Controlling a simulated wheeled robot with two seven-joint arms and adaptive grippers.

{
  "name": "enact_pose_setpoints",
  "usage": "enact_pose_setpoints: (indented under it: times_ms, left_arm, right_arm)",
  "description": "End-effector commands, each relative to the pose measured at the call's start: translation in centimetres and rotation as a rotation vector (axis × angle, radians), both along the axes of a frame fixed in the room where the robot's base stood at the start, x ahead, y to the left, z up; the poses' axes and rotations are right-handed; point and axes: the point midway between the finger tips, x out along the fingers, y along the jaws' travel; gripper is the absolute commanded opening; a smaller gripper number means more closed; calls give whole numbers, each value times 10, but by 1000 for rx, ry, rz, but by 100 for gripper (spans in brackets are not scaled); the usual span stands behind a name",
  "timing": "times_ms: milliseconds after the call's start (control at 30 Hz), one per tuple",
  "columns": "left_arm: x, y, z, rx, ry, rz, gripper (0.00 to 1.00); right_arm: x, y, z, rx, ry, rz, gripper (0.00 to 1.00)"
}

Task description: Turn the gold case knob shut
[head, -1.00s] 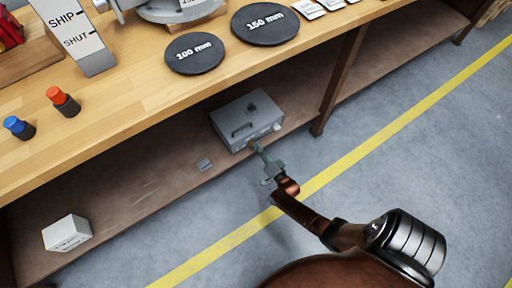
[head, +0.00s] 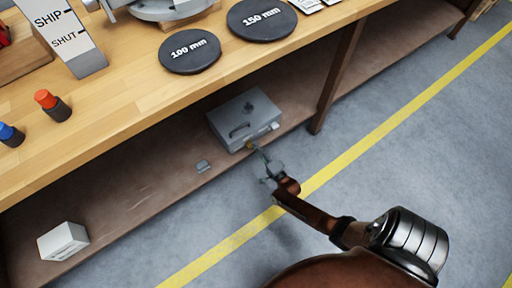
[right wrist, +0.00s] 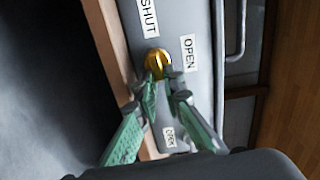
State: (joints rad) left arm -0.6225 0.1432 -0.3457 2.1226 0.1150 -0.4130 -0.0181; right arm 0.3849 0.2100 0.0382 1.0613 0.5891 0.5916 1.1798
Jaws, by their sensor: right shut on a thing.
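The grey case (head: 228,113) lies on the lower shelf under the bench, its front turned toward my right arm. The gold knob (right wrist: 157,60) sits on the case front, between a SHUT label (right wrist: 149,17) and an OPEN label (right wrist: 188,52) in the right wrist view. My right gripper (right wrist: 160,78) is shut on the gold knob, its green fingers on either side of it. In the head view my right gripper (head: 256,151) reaches the case's front edge, and the knob is small and partly hidden there. My left gripper is not in view.
The benchtop (head: 120,103) overhangs above. A bench leg (head: 328,90) stands right of the case. The floor in front is clear.

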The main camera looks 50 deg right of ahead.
Motion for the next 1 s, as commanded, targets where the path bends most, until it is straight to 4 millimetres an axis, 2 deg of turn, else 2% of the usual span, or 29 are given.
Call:
enact_pose_setpoints:
  times_ms: [267,300,567,833,1000]
  left_arm:
    - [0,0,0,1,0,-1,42]
    - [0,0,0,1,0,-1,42]
    - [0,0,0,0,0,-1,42]
    - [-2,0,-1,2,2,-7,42]
    - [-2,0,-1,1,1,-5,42]
  right_arm:
    - [-1,0,-2,1,4,0,0]
    - [-1,0,-2,1,4,0,9]
    - [-1,0,-1,-1,2,0,26]
    - [-2,0,-1,-1,2,0,26]
    - [-19,4,-2,2,3,-1,26]
